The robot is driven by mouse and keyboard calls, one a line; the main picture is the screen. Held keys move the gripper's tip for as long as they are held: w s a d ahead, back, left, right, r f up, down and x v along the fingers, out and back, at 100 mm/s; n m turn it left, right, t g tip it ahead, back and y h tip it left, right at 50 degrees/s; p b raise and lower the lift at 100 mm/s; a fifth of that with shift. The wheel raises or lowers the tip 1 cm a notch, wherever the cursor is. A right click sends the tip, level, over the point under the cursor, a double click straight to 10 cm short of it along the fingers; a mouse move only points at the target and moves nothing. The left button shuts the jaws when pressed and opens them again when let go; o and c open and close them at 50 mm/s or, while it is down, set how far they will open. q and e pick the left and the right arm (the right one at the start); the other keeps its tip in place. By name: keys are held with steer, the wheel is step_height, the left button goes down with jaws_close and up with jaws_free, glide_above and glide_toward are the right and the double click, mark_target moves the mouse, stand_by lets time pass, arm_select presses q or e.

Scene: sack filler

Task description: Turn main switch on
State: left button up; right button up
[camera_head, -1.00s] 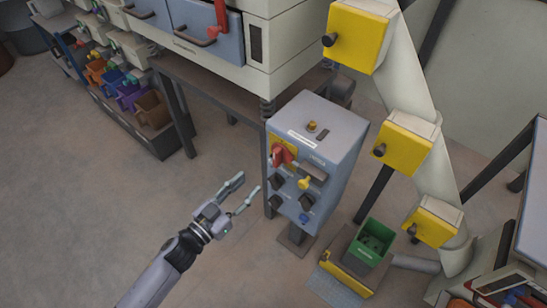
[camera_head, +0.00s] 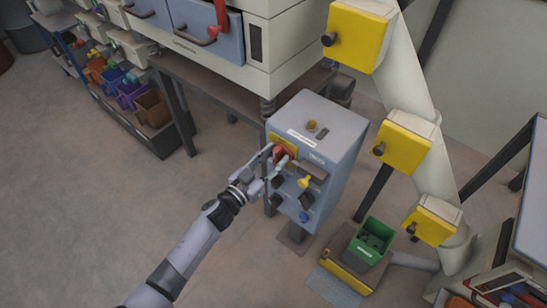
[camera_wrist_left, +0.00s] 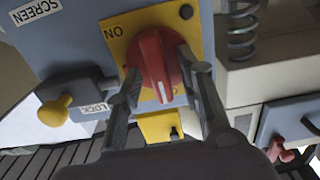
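The main switch is a red rotary knob on a yellow plate, on the upper front of the grey control box (camera_head: 330,130). In the left wrist view the red knob (camera_wrist_left: 153,62) fills the middle of the yellow plate (camera_wrist_left: 118,48). An upside-down "ON" label is at the plate's upper left. The knob's white mark points down in the picture, away from that label. My left gripper (camera_head: 279,155) is at the knob; its fingers (camera_wrist_left: 158,78) stand open on either side of it. I cannot tell whether they touch it. My right gripper is not in view.
A yellow knob (camera_wrist_left: 54,111) with a "LOCK" label sits beside the switch. More dark knobs and a blue one (camera_head: 304,216) are lower on the box. A green bin (camera_head: 371,240) stands to the right. A spring (camera_wrist_left: 242,30) is close to the box. The floor at left is clear.

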arm_select(q)
jaws_close()
stand_by(0.3)
steer(key=shift+m, duration=0.4)
steer(key=m, duration=0.3)
steer(key=shift+s+d+f+m+b, duration=0.1)
steer(key=shift+m+b, duration=0.25)
steer(key=shift+m, duration=0.05)
steer(key=m+b, duration=0.1)
steer(key=m, duration=0.3)
steer(key=shift+f, duration=0.1)
steer(key=m, duration=0.2)
steer(key=m+b, duration=0.1)
steer(key=m, duration=0.2)
steer(key=shift+s+d+f+b, duration=0.15)
steer(key=shift+b, duration=0.15)
steer(key=m+b, duration=0.1)
steer(key=m, duration=0.3)
steer(key=shift+f, duration=0.1)
steer(key=shift+m, duration=0.3)
